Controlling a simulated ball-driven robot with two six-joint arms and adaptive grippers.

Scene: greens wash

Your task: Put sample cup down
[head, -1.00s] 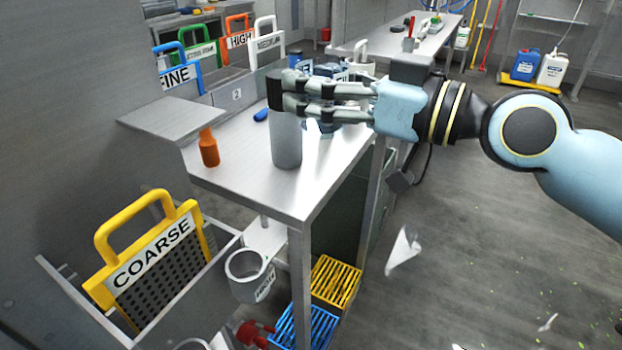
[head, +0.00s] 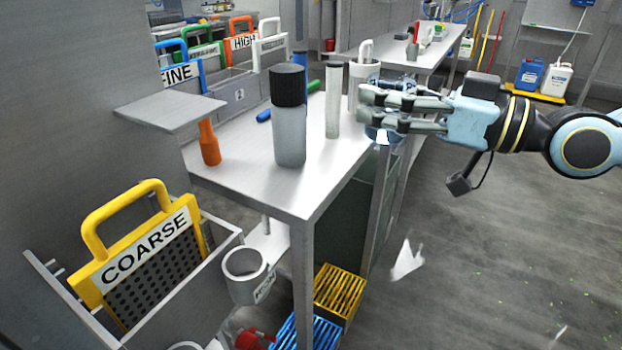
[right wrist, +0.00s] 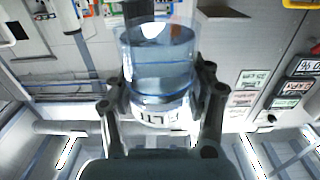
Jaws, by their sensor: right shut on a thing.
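My right gripper (head: 368,108) is shut on the sample cup (head: 383,134), just past the right edge of the steel table (head: 255,185). In the head view the fingers hide most of the cup. In the right wrist view the cup (right wrist: 160,68) is clear, with a blue band and a printed white lower part, between the two fingers (right wrist: 164,104). I cannot tell whether anything supports the cup from below. My left gripper is not in view.
A grey bottle with a black cap (head: 289,130), a pale tube (head: 333,100) and an orange bottle (head: 208,142) stand on the table. A white handled vessel (head: 365,66) is behind my gripper. The table's front part is clear.

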